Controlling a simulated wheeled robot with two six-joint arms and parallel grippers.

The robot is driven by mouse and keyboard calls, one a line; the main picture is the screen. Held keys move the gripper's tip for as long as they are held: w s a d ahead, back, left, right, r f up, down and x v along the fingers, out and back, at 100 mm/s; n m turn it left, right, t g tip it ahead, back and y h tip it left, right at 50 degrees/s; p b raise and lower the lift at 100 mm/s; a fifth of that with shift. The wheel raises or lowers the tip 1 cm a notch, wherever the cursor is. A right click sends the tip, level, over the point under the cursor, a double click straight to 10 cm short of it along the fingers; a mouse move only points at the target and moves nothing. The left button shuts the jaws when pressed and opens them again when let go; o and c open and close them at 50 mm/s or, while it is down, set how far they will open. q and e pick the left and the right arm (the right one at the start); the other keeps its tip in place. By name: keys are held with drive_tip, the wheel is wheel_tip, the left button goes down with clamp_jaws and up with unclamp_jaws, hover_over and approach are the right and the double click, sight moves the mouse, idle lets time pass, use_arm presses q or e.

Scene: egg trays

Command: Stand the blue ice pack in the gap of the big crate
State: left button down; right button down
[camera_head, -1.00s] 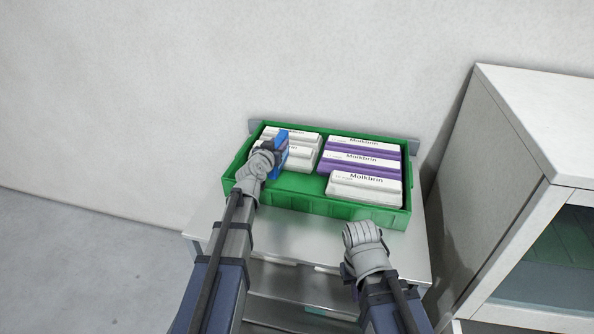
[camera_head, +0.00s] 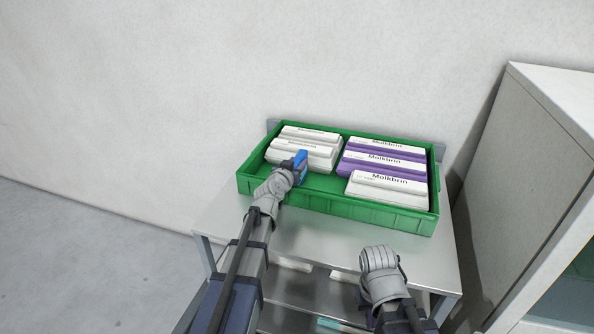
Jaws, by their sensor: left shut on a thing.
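The blue ice pack (camera_head: 301,164) is held by my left gripper (camera_head: 291,170), which is shut on it. Gripper and pack are over the front left part of the big green crate (camera_head: 360,208). The hand hides part of the pack, so I cannot tell whether it touches the crate floor. The crate holds white cartons (camera_head: 305,150) at the left back and white and purple cartons (camera_head: 385,165) at the right. Bare green floor shows in the front left and between the two groups. My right gripper (camera_head: 377,257) is in front of the crate, apart from it; its fingers are not clear.
The crate stands on a grey metal table (camera_head: 320,235) against a pale wall. A grey cabinet (camera_head: 530,150) with a glass front stands close at the right. A shelf shows below the tabletop. Floor is clear at the left.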

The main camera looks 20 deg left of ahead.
use_arm(q)
drive_tip(key=shift+f, duration=0.15)
drive_tip(key=shift+c, duration=2.4)
unclamp_jaws()
drive_tip(key=shift+s+r, duration=0.3)
drive_tip(key=p+v, duration=0.2)
drive_tip(key=v, duration=0.9)
drive_tip(key=shift+s+p, duration=0.2)
drive_tip(key=shift+p, duration=0.15)
